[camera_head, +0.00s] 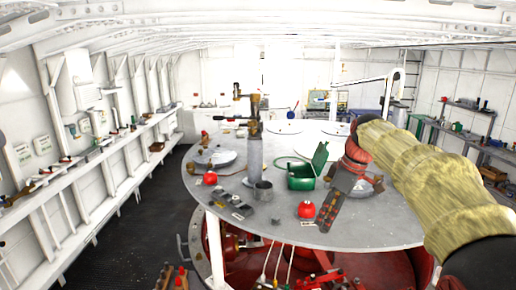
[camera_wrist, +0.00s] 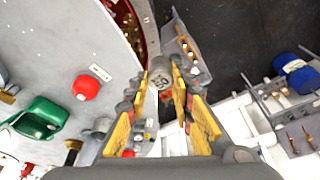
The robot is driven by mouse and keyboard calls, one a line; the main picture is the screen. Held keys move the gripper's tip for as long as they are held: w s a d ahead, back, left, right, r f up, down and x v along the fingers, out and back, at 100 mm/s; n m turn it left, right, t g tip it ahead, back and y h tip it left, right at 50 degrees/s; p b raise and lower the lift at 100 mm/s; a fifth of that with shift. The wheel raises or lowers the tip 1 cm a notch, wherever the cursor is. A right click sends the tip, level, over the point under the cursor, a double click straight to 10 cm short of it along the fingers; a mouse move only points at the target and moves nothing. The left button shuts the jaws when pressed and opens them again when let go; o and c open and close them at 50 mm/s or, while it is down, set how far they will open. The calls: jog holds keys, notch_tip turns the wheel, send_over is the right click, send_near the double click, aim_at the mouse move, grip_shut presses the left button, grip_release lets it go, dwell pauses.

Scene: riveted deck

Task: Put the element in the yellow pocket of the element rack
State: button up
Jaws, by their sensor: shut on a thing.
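My gripper (camera_wrist: 160,92) is shut on a grey cylindrical element (camera_wrist: 160,73) with a pale, marked end face, held between the tips of its yellow-sided fingers. In the head view my gripper (camera_head: 326,222) reaches down over the right front part of the round grey table (camera_head: 250,232); the element cannot be made out there. In the wrist view the element appears beyond the table's rim, over the darker area. I cannot pick out the element rack or its yellow pocket for certain. A grey holder with small metal fittings (camera_wrist: 186,48) lies just past the fingertips.
A red dome (camera_head: 306,210), a green open box (camera_head: 302,176), a grey cup (camera_head: 263,191) and a tall grey cylinder (camera_head: 254,158) stand on the table. A blue cylinder (camera_wrist: 302,78) lies at the wrist view's right. Dark floor at the left is clear.

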jog(key=shift+s+f+b, duration=0.2)
jog(key=shift+s+b, duration=0.2)
jog(key=shift+w+f+b, duration=0.3)
jog(key=shift+f+b, duration=0.15)
jog(key=shift+f, duration=0.15)
jog(key=shift+w+f+b, duration=0.3)
jog(key=shift+f+b, duration=0.15)
jog(key=shift+f, duration=0.1)
jog(key=shift+s+f+b, duration=0.2)
jog(key=shift+f+b, duration=0.1)
jog(key=shift+b, duration=0.1)
notch_tip(320, 180, down, 21)
jog(key=b, duration=2.1)
jog(key=shift+r, duration=0.1)
